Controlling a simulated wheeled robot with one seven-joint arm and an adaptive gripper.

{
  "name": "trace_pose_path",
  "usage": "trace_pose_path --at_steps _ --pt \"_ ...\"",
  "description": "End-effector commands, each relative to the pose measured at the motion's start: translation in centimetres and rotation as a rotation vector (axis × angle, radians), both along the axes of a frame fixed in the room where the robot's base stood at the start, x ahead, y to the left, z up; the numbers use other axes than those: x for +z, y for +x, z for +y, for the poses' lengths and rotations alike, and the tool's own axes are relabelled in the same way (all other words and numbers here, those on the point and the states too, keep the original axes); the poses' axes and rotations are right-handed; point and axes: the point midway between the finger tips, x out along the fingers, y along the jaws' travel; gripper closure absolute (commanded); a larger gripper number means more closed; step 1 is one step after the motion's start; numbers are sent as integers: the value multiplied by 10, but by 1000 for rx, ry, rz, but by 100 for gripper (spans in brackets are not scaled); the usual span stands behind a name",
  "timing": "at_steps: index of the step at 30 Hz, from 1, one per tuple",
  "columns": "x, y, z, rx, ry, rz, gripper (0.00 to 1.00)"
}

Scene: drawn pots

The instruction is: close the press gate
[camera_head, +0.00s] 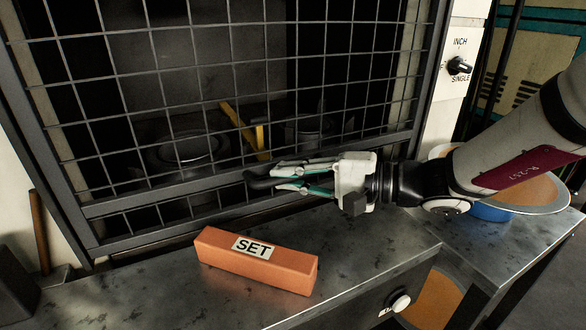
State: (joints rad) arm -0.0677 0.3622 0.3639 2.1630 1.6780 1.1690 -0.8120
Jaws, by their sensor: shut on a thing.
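The press gate (145,203) is a dark steel frame with wire mesh, standing across the front of the press. Its lower rail is close above the bench, and a second dark bar runs just below it. My gripper (262,178) reaches in from the right at the lower rail, its fingers shut on a dark part of the gate there. The fingers hide most of what they hold, so its shape cannot be told. Any narrow gap under or beside the gate is too dark to make out.
An orange block marked SET (255,262) lies on the grey bench (150,297) in front of the gate. A yellow bar (240,127) and a round die (185,148) show behind the mesh. A selector knob (459,66) is at upper right.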

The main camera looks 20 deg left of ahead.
Motion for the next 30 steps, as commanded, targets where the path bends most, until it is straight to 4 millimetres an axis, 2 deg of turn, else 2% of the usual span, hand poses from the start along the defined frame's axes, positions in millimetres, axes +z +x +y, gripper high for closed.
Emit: trace_pose_path --at_steps 1,6,20,21,23,30 --pt "-8 1 -1 -1 -3 0 100" --pt "-16 1 -1 0 -3 -2 100" --pt "-21 0 -2 -1 -10 1 100" --pt "-22 0 -2 -1 -10 2 79" --pt "-22 0 -2 -1 -10 2 67" --pt "-19 0 -1 -1 -4 1 67"
